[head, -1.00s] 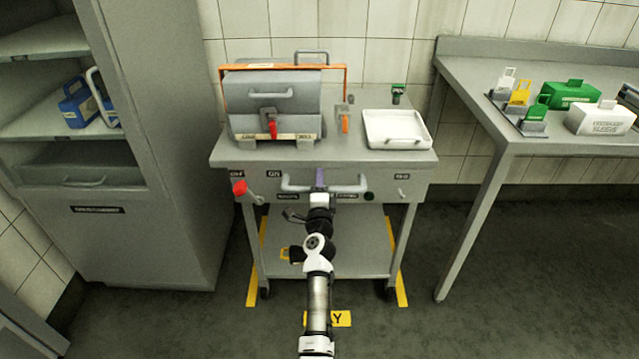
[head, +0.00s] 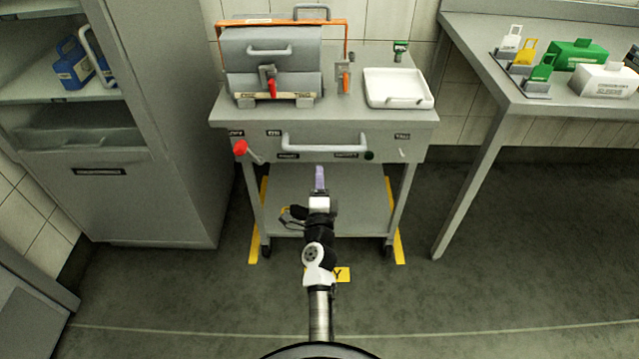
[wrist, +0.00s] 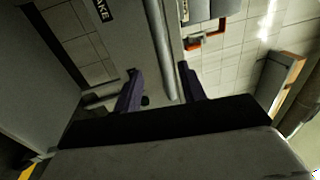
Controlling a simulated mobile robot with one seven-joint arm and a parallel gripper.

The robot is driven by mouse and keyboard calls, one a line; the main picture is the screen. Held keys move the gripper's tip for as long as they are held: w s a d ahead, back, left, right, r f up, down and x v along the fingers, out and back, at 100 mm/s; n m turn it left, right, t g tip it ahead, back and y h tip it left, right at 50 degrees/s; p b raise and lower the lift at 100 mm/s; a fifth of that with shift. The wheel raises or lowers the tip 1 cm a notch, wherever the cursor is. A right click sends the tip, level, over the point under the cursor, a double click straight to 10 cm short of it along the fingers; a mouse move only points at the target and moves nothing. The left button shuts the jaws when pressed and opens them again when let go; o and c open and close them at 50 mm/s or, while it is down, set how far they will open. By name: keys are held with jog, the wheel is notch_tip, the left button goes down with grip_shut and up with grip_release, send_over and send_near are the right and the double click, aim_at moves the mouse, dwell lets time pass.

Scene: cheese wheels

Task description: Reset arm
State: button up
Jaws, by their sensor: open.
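My gripper (head: 320,178) is at the end of my arm, in front of the grey cart (head: 225,116) and below its front handle bar (head: 325,146) in the head view. In the wrist view its two purple fingers (wrist: 161,88) stand apart with nothing held between them. The handle bar (wrist: 163,50) runs up past the fingers in that view, and I cannot tell how close it is. My arm reaches forward from the bottom middle of the head view.
A grey lidded machine (head: 272,75) and a white tray (head: 398,88) stand on the cart. A grey cabinet (head: 160,185) is at the left. A table (head: 510,95) with signs and boxes is at the right. The floor (head: 480,290) in front is clear.

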jog(key=shift+s, duration=0.35)
